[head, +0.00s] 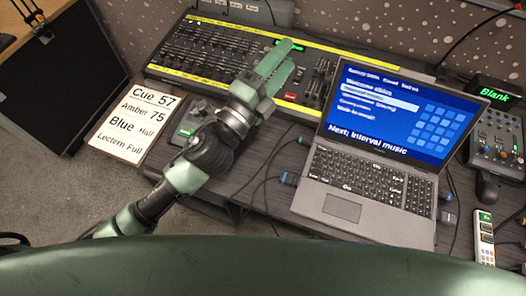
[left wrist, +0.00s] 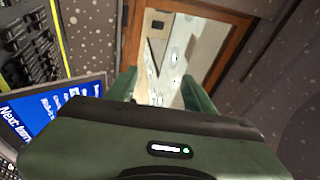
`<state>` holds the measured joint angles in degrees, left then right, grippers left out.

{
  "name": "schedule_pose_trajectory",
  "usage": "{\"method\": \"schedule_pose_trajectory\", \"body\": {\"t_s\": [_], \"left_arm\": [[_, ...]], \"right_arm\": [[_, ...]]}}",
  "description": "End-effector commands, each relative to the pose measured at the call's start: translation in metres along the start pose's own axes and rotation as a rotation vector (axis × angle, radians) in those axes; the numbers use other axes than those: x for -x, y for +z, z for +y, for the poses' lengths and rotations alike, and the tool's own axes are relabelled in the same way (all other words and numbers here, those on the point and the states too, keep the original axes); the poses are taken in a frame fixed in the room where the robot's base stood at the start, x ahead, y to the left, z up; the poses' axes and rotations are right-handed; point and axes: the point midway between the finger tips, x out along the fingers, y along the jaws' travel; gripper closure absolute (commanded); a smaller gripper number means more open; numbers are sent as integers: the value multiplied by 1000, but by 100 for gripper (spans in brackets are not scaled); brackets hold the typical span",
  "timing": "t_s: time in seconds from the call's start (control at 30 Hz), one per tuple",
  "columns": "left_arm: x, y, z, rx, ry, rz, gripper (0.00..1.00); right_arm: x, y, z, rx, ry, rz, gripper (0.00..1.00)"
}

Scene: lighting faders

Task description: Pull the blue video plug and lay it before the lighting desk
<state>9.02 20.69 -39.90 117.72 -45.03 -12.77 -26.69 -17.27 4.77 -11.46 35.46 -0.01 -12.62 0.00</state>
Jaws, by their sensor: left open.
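The lighting desk (head: 215,48), a long black fader board with yellow edge strips, stands behind and to the left of the laptop. My left gripper (head: 283,62) is over the right part of the desk, well behind the plug, open and empty. In the left wrist view the open fingers (left wrist: 160,92) frame a wooden-framed opening and wall. The plug does not show there. My right gripper is not in view.
A cue card (head: 135,122) and a small green-black device (head: 195,122) lie left of the plug. A mouse (head: 487,187), remote (head: 484,238) and small mixer (head: 497,140) are at the right. Bare dark tabletop (head: 255,165) and loose cables lie in front of the desk.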

Motion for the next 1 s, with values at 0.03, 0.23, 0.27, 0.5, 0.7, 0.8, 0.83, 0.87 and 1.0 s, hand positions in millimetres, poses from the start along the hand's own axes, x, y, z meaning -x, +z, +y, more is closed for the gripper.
{"method": "schedule_pose_trajectory", "body": {"t_s": [0.03, 0.23, 0.27, 0.5, 0.7, 0.8, 0.83, 0.87, 1.0], "left_arm": [[-10, -31, -12, -170, -63, 152, 47], [20, -138, 26, -845, -251, 800, 47], [30, -144, 42, -942, -266, 902, 47], [115, -87, 155, -1475, -251, 1610, 47], [144, -37, 181, -1591, -194, 1858, 47], [148, -32, 186, -1601, -186, 1890, 47], [148, -32, 188, -1601, -185, 1892, 47], [148, -33, 190, -1601, -186, 1893, 47], [149, -42, 203, -1598, -187, 1890, 47]], "right_arm": [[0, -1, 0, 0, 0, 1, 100], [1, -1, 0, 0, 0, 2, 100], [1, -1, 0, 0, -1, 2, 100], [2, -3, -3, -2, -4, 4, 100], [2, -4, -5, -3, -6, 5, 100], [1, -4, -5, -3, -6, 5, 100], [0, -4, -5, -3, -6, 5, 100], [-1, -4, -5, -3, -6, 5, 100], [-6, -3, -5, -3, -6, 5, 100]]}}
